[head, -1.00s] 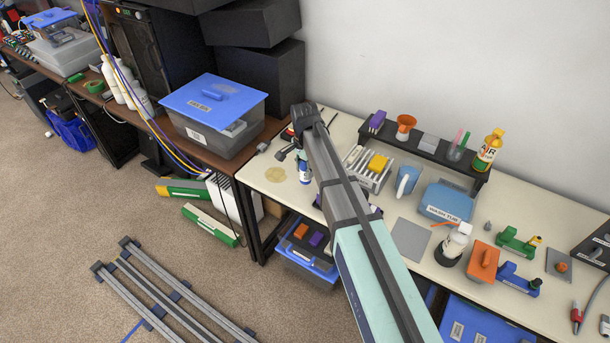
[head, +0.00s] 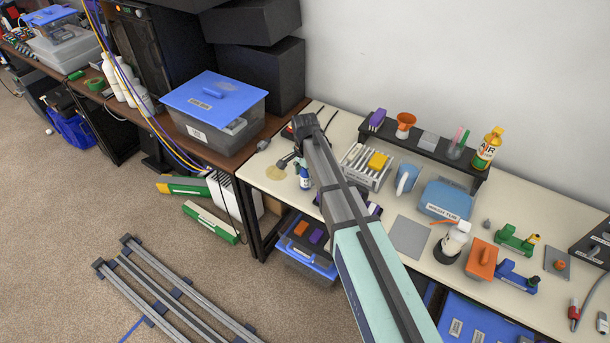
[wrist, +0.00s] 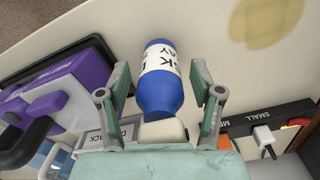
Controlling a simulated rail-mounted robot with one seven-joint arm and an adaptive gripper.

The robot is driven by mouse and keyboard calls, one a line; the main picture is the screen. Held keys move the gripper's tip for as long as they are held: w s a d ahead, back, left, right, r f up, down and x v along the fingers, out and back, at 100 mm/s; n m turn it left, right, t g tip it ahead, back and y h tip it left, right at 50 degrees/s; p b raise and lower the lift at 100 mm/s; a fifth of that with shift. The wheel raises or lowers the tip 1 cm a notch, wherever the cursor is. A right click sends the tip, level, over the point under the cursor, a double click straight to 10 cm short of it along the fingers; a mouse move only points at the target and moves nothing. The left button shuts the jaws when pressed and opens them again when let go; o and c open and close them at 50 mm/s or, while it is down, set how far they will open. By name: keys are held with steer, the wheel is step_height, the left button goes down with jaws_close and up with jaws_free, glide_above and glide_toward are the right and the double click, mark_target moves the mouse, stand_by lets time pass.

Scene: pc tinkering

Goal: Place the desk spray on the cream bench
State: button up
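The desk spray (head: 304,180) is a blue bottle with a white label at the left end of the cream bench (head: 335,208). It stands beside the round tan stain. In the wrist view the desk spray (wrist: 160,85) lies between the two fingers, its pale cap nearest my palm. My gripper (wrist: 160,80) is open around it, with a narrow gap on each side. In the head view my gripper (head: 292,160) is partly hidden by my arm. Whether the bottle's base touches the bench is hard to tell.
A rack with a yellow sponge (head: 377,161), a blue wash tub (head: 447,200) and a grey mat (head: 410,237) sit to the right. A lidded bin (head: 215,110) stands on the brown desk at left. A purple-and-black item (wrist: 60,100) is close by in the wrist view.

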step_height(320, 180, up, 12)
steer(key=b, duration=0.3)
steer(key=shift+r, duration=0.2)
stand_by(0.4)
